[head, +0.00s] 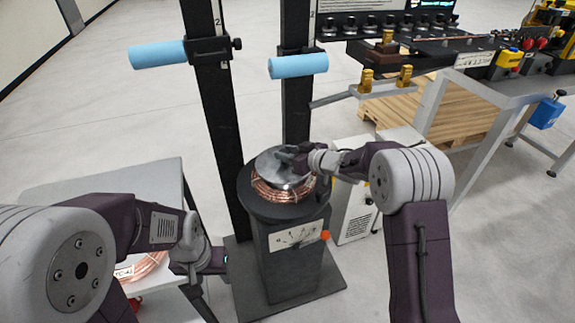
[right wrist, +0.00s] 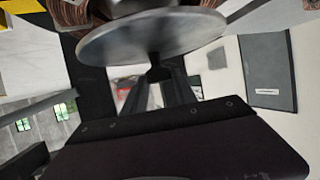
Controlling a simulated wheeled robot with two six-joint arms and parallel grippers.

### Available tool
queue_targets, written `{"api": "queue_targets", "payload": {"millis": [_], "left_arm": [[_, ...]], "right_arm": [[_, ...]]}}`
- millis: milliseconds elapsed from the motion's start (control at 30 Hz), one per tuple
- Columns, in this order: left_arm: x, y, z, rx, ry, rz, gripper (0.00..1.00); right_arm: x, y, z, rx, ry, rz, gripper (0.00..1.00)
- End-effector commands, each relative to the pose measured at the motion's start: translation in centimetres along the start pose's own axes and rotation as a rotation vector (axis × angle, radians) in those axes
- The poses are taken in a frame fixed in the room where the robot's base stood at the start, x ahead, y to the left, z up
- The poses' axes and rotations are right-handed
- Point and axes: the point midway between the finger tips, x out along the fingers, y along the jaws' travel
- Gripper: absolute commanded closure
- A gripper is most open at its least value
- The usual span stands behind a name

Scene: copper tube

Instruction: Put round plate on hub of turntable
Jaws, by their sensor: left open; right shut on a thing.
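The round plate (head: 270,168) is a grey metal disc above the turntable (head: 259,205), over the middle of a copper coil. My right gripper (head: 290,157) is shut on the plate's small central stem. In the right wrist view the fingers (right wrist: 160,80) grip this stem, and the disc (right wrist: 150,38) spans the top. The turntable is a black round top on a dark pedestal. Its hub is hidden under the plate, and I cannot tell whether plate and hub touch. My left gripper (head: 218,262) is open and low beside the pedestal, away from the plate.
Two black posts with blue rollers (head: 298,65) stand behind the turntable. A grey side table (head: 95,185) with another copper coil (head: 145,268) is at left. A workbench with brass fittings (head: 404,76) is at right. Open floor lies beyond.

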Motion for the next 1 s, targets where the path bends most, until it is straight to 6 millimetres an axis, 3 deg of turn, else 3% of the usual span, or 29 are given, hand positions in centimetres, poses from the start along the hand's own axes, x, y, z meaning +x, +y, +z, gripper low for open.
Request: {"api": "queue_targets", "payload": {"millis": [133,333,700,733,767,800,1000], "left_arm": [[0.3,0.0,0.0,0.0,0.0,0.0,0.47],[1.9,0.0,0.2,0.0,0.0,0.0,0.47],[1.8,0.0,0.2,0.0,0.0,0.0,0.47],[1.8,0.0,0.2,0.0,0.0,0.0,0.47],[1.8,0.0,0.2,0.0,0.0,0.0,0.47],[1.8,0.0,0.2,0.0,0.0,0.0,0.47],[1.8,0.0,0.2,0.0,0.0,0.0,0.47]], "right_arm": [[0.2,0.0,0.5,0.0,0.002,0.0,1.0],[1.5,0.0,3.7,0.001,0.001,0.001,1.0],[1.6,0.1,3.9,0.0,0.002,0.001,1.0],[1.6,0.0,4.0,0.0,0.0,0.001,0.58],[1.6,0.0,4.0,0.0,0.0,0.001,0.5],[1.6,0.0,4.0,0.0,0.0,0.001,0.45],[1.6,0.0,4.0,0.0,0.0,0.001,0.45]]}}
